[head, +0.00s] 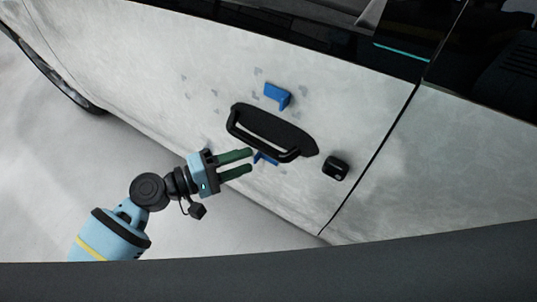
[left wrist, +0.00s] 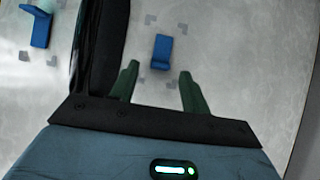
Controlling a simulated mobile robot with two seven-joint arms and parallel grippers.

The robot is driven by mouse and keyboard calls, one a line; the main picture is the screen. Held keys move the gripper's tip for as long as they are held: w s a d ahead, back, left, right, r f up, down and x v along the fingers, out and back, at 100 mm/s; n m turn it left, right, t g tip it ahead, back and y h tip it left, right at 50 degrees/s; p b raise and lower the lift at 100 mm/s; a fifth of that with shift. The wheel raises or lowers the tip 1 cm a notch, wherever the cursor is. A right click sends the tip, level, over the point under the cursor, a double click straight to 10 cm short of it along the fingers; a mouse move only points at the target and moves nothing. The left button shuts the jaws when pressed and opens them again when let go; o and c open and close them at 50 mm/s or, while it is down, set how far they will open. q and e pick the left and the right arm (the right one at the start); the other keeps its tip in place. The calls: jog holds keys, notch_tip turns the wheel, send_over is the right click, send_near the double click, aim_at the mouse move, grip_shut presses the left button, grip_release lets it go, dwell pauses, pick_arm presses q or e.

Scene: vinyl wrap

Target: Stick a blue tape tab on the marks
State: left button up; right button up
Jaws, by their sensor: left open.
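My left gripper (head: 236,162) is open, its two green fingers reaching toward the door just below the black handle (head: 270,132). One blue tape tab (head: 277,95) sits on the door above the handle, with one part standing out. A second blue tab (head: 264,158) is below the handle, partly hidden by the handle and fingers. In the left wrist view this second tab (left wrist: 161,52) lies among grey corner marks (left wrist: 181,30), ahead of and between the open fingertips (left wrist: 158,72), apart from them. The upper tab (left wrist: 40,27) also shows there at top left. My right gripper is not in view.
More grey marks (head: 214,122) are on the pale door left of the handle. A small black lock piece (head: 335,167) sticks out to the right of the handle. A door seam (head: 370,165) runs farther right, and the dark window is above.

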pick_arm(q)
jog(key=shift+b+v, duration=0.45)
jog(key=shift+v, duration=2.45)
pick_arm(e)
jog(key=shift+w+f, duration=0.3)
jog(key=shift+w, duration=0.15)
